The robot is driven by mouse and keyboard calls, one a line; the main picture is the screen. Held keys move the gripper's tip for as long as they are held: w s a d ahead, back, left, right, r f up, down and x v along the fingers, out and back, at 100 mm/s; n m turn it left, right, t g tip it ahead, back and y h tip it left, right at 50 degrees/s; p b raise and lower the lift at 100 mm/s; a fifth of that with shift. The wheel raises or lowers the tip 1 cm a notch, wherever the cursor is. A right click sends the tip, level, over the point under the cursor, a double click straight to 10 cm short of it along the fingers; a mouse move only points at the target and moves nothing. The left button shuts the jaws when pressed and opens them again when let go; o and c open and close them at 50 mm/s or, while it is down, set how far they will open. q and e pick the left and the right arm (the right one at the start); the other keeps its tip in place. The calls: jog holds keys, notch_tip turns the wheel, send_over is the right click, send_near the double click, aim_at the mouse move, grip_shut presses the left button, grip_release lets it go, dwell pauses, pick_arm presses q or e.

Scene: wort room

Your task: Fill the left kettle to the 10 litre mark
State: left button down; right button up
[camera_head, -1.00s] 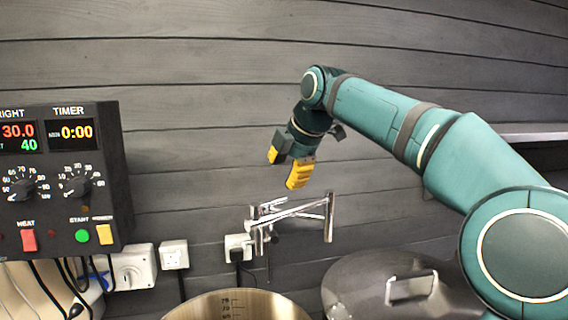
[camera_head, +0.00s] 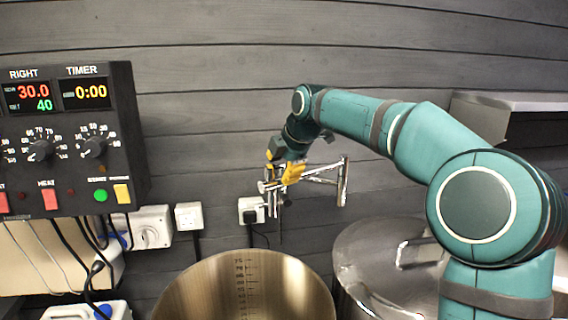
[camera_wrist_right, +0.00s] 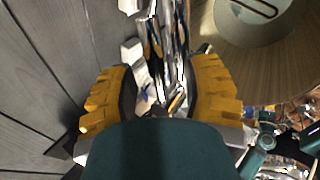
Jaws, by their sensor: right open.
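An open steel kettle (camera_head: 185,300) stands at bottom centre in the head view, with a litre scale (camera_head: 242,285) on its inner wall. Its lower inside and any water level are hidden there. Part of an open kettle (camera_wrist_right: 285,40) also shows at upper right in the wrist view. A chrome tap (camera_head: 343,185) with jointed bars is at the wall behind the kettle. My right gripper (camera_head: 283,164) is at the tap's left part. In the wrist view, its yellow fingers (camera_wrist_right: 163,75) are apart, with chrome tap parts between them; contact is unclear. My left gripper is not in view.
A lidded steel kettle (camera_head: 375,250) stands to the right, partly behind my right arm. A control panel (camera_head: 70,140) with dials and displays hangs at left. Sockets (camera_head: 188,217) and cables lie below it. A shelf (camera_head: 520,101) juts out at upper right.

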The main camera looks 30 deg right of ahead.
jog(key=shift+c, duration=0.4)
grip_shut()
jog(key=m+h, duration=0.1)
jog(key=s+m, duration=0.1)
jog(key=m, duration=0.1)
jog(key=m+h, duration=0.1)
jog(key=shift+s+a+m+h+b, duration=0.15)
jog(key=shift+a+m+h+b, duration=0.15)
jog(key=shift+b, duration=0.1)
jog(key=m+h, duration=0.1)
jog(key=m, duration=0.1)
jog(key=s+m+g+h, duration=0.1)
jog(key=m, duration=0.2)
jog(key=shift+s+a+g+h, duration=0.1)
jog(key=shift+s+g+h, duration=0.1)
jog(key=shift+g+h, duration=0.1)
